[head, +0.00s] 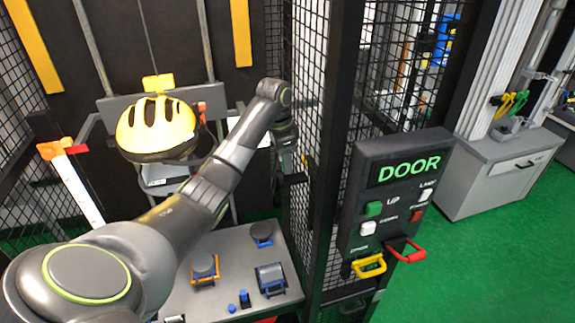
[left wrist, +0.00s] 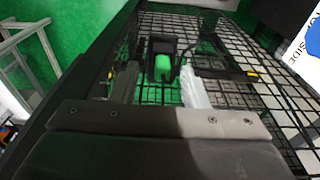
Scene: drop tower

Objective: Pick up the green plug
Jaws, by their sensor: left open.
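A bright green block-like piece, which looks like the green plug (left wrist: 162,68), shows in the left wrist view beyond the mesh area. It sits in or against a dark frame and lies in line with the gap between my fingers. My left gripper (left wrist: 160,80) is open, with a pale finger on each side of that gap and nothing held. I cannot tell how far the green piece is from the fingertips. In the head view my left gripper (head: 288,160) points down beside the black mesh wall, and I cannot make out the green plug there. My right gripper is out of view.
A black mesh cage wall (head: 308,110) stands close to my left gripper. A DOOR panel (head: 395,200) with buttons and yellow and red handles is at right. A yellow helmet (head: 158,128) hangs at left. A grey table (head: 235,265) holds blue and orange fixtures.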

